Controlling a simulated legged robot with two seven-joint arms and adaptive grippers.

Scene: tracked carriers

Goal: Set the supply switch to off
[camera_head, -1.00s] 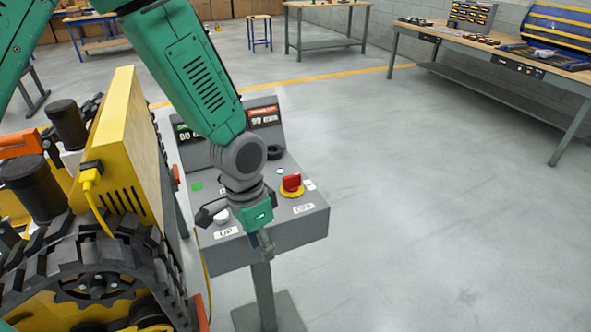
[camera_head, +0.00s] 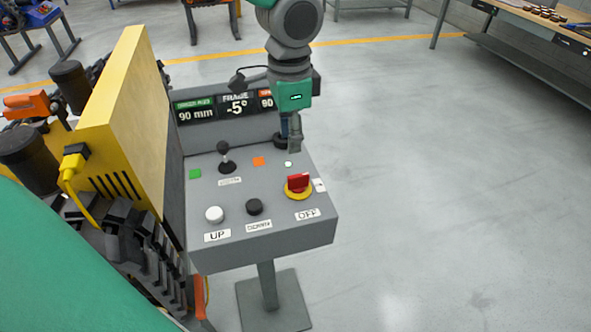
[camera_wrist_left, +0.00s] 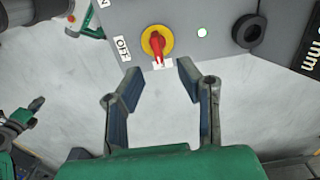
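The supply switch (camera_head: 298,186) is a red handle on a yellow disc at the right of the grey console. It also shows in the left wrist view (camera_wrist_left: 157,43), where its handle points at a partly covered white label (camera_wrist_left: 162,64), not at the OFF label (camera_wrist_left: 122,48). The OFF label (camera_head: 307,214) is at the console's front. My left gripper (camera_wrist_left: 159,77) is open and empty, its fingertips beside the console edge, apart from the switch. In the head view the left gripper (camera_head: 293,138) hangs behind the switch. My right gripper (camera_wrist_left: 20,122) appears small at the left wrist view's edge.
The console (camera_head: 215,255) also carries a white UP button (camera_head: 214,214), a black button (camera_head: 254,207), a joystick (camera_head: 226,160) and displays (camera_head: 235,107). A yellow tracked carrier (camera_head: 125,130) stands close on the left. The floor to the right is free.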

